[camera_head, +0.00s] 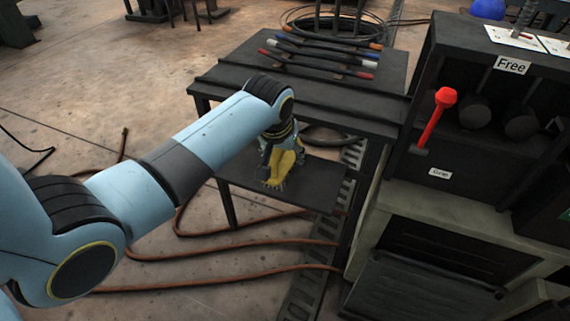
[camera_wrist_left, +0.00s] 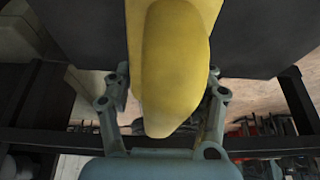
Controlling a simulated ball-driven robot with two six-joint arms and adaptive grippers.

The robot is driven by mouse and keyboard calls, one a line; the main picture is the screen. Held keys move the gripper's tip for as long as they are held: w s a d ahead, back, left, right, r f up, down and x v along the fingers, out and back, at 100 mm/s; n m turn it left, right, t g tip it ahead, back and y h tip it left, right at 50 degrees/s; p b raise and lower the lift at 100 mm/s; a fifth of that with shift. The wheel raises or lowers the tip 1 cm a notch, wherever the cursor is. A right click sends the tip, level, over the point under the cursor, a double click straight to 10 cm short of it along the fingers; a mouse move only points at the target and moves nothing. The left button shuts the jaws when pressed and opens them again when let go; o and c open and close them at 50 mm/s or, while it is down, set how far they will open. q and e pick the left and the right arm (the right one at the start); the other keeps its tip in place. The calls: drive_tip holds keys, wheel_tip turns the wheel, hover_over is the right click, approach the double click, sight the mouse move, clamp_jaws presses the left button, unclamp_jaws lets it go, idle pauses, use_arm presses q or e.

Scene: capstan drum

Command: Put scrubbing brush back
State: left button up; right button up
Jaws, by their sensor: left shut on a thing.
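My left gripper (camera_head: 270,153) is shut on the yellow scrubbing brush (camera_head: 283,165). The brush hangs from it over the front lower shelf of the black table, with its lower end close to the shelf surface; I cannot tell whether it touches. In the left wrist view the yellow brush (camera_wrist_left: 172,60) lies between the two grey fingers of the left gripper (camera_wrist_left: 165,115) and hides much of what is behind it. My right gripper is not in view.
The black table (camera_head: 300,97) carries several rods with coloured ends. Its lower shelf (camera_head: 312,186) is otherwise bare. A black cabinet with a red lever (camera_head: 435,115) and a "Free" sign (camera_head: 512,64) stands on the right. Brown hoses (camera_head: 220,248) lie on the floor.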

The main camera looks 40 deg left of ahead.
sight(277, 152)
use_arm(q)
wheel_tip(277, 152, down, 3)
drive_tip(key=shift+b, duration=0.35)
drive_tip(key=shift+r, duration=0.1)
drive_tip(key=o, duration=1.2)
drive_tip(key=p+v, duration=0.3)
drive_tip(key=v, duration=0.8)
drive_tip(key=shift+r+p, duration=0.2)
drive_tip(key=shift+p, duration=0.2)
drive_tip(key=shift+s+d+r, duration=0.1)
drive_tip(key=shift+s+r, duration=0.1)
drive_tip(key=shift+r, duration=0.1)
